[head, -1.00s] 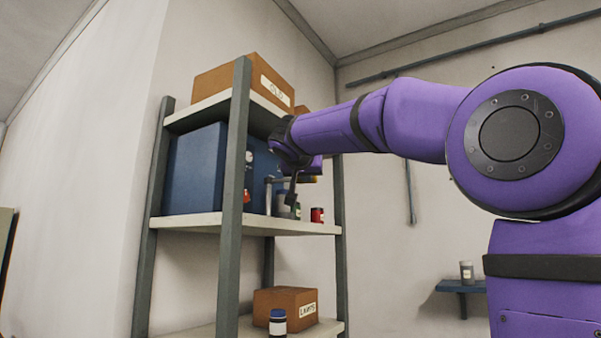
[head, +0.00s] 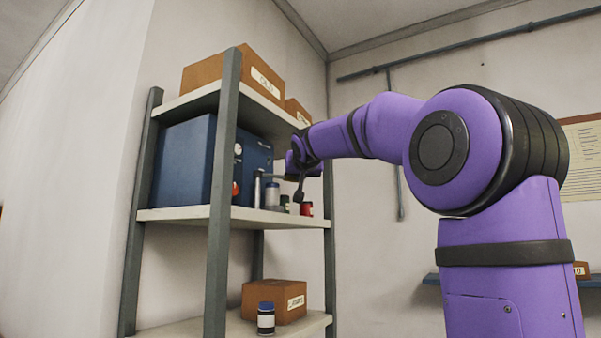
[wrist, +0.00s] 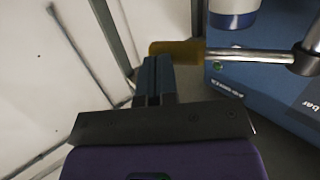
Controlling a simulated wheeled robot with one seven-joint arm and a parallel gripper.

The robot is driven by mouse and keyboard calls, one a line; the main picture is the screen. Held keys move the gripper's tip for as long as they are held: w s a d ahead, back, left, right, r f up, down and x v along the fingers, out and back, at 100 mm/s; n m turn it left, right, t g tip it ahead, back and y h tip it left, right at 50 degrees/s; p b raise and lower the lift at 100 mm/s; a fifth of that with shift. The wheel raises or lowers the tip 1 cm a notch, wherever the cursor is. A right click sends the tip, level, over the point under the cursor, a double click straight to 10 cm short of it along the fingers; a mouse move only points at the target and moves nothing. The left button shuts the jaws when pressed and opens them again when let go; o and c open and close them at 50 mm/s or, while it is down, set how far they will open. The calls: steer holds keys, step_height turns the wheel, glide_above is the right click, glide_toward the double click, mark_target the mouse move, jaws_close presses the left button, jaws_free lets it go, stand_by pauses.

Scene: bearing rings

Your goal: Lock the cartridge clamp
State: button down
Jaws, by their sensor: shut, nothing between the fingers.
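The clamp's lever shows in the wrist view as a metal rod (wrist: 255,55) with a yellow grip (wrist: 177,50), running left from a round metal pivot (wrist: 305,60). In the head view its post (head: 257,188) stands in front of the blue machine (head: 185,160) on the middle shelf, and the yellow grip is hidden behind my gripper (head: 300,195). In the wrist view my gripper (wrist: 158,62) is shut and empty, its fingertips at the yellow grip's near side. I cannot tell whether they touch it. The cartridge cannot be made out for certain.
A white jar (head: 272,195) and a red jar (head: 306,209) stand close to my gripper on the shelf (head: 180,215). Grey uprights (head: 222,200) frame the rack. Cardboard boxes (head: 275,302) sit above and below. The space to the rack's right holds my arm.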

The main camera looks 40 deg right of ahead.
mark_target(290, 178)
steer(key=x, duration=0.3)
steer(key=shift+w+r, duration=0.2)
steer(key=shift+w, duration=2.05)
